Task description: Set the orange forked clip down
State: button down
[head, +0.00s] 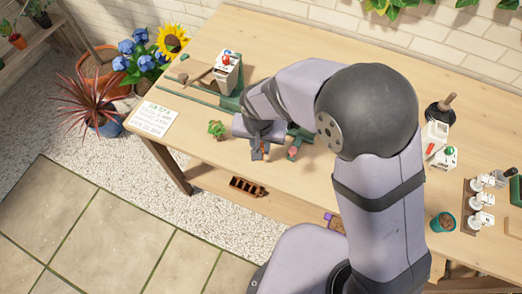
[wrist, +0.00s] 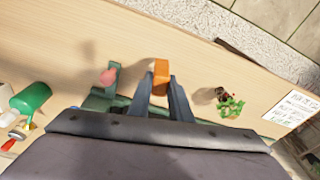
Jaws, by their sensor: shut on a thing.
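My gripper (wrist: 161,92) is shut on the orange forked clip (wrist: 161,70) in the wrist view. The clip shows as an orange block between the fingertips, over the wooden table (wrist: 90,30). Its forked part cannot be made out. In the head view my gripper (head: 262,153) is near the table's front edge, right of a small green plant (head: 217,129). I cannot tell from these views whether the clip touches the table.
A green tool with a pinkish knob (wrist: 108,77) lies beside my gripper. The small plant (wrist: 231,106) is on the other side. A white printed sheet (head: 153,118) lies at the table's left end. Bottles (head: 482,200) stand far right. Bare wood lies around the clip.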

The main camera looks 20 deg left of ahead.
aim_at(261, 146)
jog(key=shift+r+b, duration=0.5)
jog(key=shift+r, duration=2.6)
jog(key=w+d+m+h, duration=0.1)
jog(key=w+d+m, duration=0.7)
jog(key=d, duration=0.9)
jog(key=w+d+m, duration=0.2)
jog(key=d, duration=0.7)
jog(key=w+d+m, duration=0.1)
jog(key=w+d, duration=0.1)
jog(key=d, duration=0.7)
jog(key=shift+g+h, duration=0.3)
jog(key=shift+a+f+p, duration=0.15)
jog(key=shift+f+p, duration=0.35)
jog(key=shift+f, duration=1.65)
jog(key=shift+a+f+p, duration=0.1)
jog(key=shift+f+p, duration=0.35)
jog(key=shift+f, duration=2.3)
jog(key=shift+f, duration=0.2)
jog(key=c, duration=1.6)
grip_release()
